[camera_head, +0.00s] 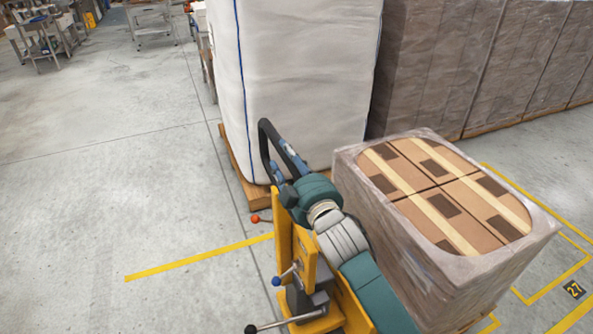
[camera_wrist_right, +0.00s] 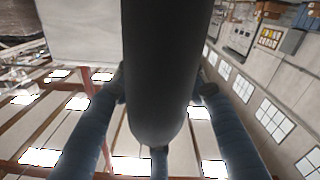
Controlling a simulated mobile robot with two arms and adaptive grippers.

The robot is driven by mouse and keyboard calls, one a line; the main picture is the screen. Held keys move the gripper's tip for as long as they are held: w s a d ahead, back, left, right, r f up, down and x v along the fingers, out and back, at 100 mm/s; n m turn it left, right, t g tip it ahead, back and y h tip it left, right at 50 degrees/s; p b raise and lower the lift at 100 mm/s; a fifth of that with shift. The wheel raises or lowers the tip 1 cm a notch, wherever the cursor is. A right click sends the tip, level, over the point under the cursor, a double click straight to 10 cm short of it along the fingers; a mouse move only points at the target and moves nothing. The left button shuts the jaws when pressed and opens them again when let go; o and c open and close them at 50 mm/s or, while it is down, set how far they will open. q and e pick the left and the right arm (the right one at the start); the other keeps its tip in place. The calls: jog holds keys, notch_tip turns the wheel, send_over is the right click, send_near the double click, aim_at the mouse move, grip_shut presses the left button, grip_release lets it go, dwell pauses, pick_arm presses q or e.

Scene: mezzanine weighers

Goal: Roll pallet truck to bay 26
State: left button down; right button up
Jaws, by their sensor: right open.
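The yellow pallet truck (camera_head: 283,232) stands at the lower centre of the head view, with a dark loop handle (camera_head: 265,140) at its top. My right arm reaches from the lower right across the truck. My right gripper (camera_head: 287,157) is at the handle, its blue fingers partly hidden by the wrist. In the right wrist view a thick dark bar (camera_wrist_right: 160,70), apparently the handle, lies between the open fingers; contact cannot be told. A wrapped carton stack (camera_head: 400,245) stands right beside the truck. The forks are hidden. My left gripper is out of view. No bay 26 marker shows.
A tall white wrapped load (camera_head: 300,80) on a wooden pallet (camera_head: 245,182) stands behind the handle. Grey wrapped stacks (camera_head: 480,65) line the back right. A 27 floor marker (camera_head: 573,289) lies right, near yellow lines.

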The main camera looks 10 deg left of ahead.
jog(key=v, duration=1.1)
jog(key=shift+d, duration=0.15)
